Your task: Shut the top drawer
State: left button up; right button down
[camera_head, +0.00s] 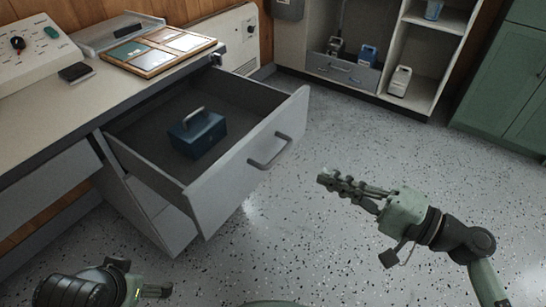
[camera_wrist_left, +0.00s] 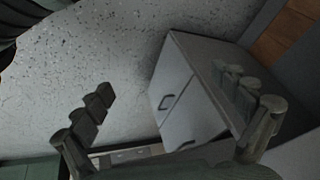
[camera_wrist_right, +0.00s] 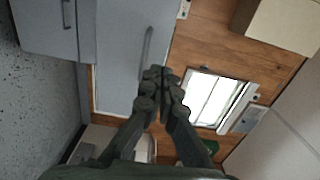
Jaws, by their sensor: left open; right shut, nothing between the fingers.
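The top drawer (camera_head: 235,185) is a grey drawer pulled far out of the desk unit in the head view. Its front carries a bar handle (camera_head: 270,152) and faces right. A dark blue box with a handle (camera_head: 198,134) sits inside it. My right gripper (camera_head: 326,180) is shut and empty, in front of the drawer front and apart from it, to the right of the handle. It also shows shut in the right wrist view (camera_wrist_right: 157,78). My left gripper (camera_head: 142,278) is low at the bottom left, partly cut off; its fingers stand apart in the left wrist view (camera_wrist_left: 186,100).
The desktop (camera_head: 120,88) holds a framed panel of tiles (camera_head: 158,50) and a control console (camera_head: 30,45). An open shelf unit (camera_head: 420,60) and a green cabinet (camera_head: 505,80) stand at the back. Speckled floor (camera_head: 330,240) in front of the drawer is clear.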

jog(key=p, duration=0.3)
send_near(256, 142)
jog(key=x, duration=0.5)
jog(key=shift+w+a+r, duration=0.1)
jog(key=shift+w+a, duration=0.05)
jog(key=shift+a, duration=0.05)
pick_arm(q)
jog(key=shift+g, duration=0.6)
jog(key=shift+a+f, duration=0.15)
jog(key=shift+f, duration=0.8)
jog(key=shift+a+f, duration=0.2)
jog(key=shift+f, duration=0.7)
jog(key=shift+a+f, duration=0.15)
jog(key=shift+f, duration=0.8)
pick_arm(e)
jog(key=shift+w+a, duration=0.35)
jog(key=shift+a, duration=0.25)
jog(key=shift+w+a, duration=0.1)
